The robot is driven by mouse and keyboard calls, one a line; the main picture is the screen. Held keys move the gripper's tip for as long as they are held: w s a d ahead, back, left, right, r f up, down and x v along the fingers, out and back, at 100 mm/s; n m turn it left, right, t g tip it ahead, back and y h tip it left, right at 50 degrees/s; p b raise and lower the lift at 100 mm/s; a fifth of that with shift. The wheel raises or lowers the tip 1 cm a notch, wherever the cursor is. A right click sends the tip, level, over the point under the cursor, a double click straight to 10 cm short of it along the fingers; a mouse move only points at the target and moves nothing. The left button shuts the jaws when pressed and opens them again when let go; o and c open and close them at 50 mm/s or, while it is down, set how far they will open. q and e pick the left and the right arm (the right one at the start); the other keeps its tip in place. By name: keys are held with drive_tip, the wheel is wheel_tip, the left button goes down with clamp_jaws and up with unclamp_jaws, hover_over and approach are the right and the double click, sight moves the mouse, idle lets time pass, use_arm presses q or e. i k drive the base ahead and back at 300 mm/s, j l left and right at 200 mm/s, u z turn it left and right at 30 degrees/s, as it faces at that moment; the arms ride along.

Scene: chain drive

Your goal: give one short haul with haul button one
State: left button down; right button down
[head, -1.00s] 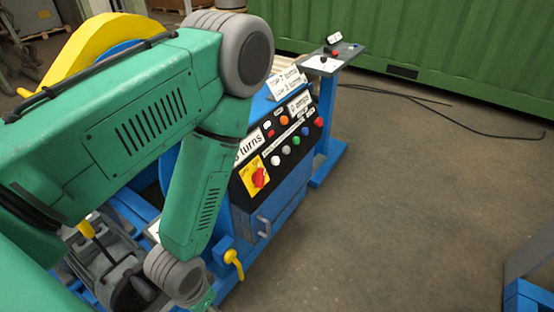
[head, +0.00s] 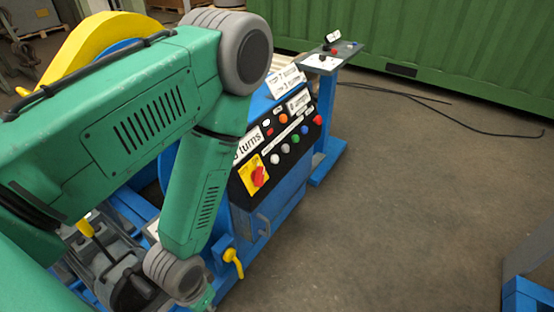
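The black control panel (head: 244,188) sits on a blue cabinet in the middle of the head view. It carries an orange button (head: 283,118), a red button (head: 318,120), a green button (head: 296,140), a grey button (head: 284,148) and a white button (head: 276,160). A red rotary switch (head: 258,177) sits on a yellow plate. I cannot read which one is haul button one. My green left arm crosses the left half and hides part of the panel's left side. Its wrist reaches the bottom edge, left of the cabinet.
White signs (head: 286,82) stand on top of the cabinet. A yellow-handled valve (head: 233,262) juts out low on its front. A grey stand (head: 328,62) with small controls is behind it. A black cable (head: 440,118) lies on the floor.

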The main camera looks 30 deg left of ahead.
sight(275, 158)
drive_tip(key=i+l+u, duration=0.1)
drive_tip(key=u, duration=0.3)
drive_tip(key=i+l+u, duration=0.1)
drive_tip(key=u, duration=0.3)
drive_tip(key=l+u, duration=0.1)
drive_tip(key=u, duration=0.25)
drive_tip(key=i+l+u, duration=0.15)
drive_tip(key=l, duration=0.35)
drive_tip(key=i+l+u, duration=0.15)
drive_tip(key=l, duration=0.35)
drive_tip(key=i+l+u, duration=0.1)
drive_tip(key=l, duration=0.4)
drive_tip(key=i+l+u, duration=0.15)
drive_tip(key=l, duration=0.4)
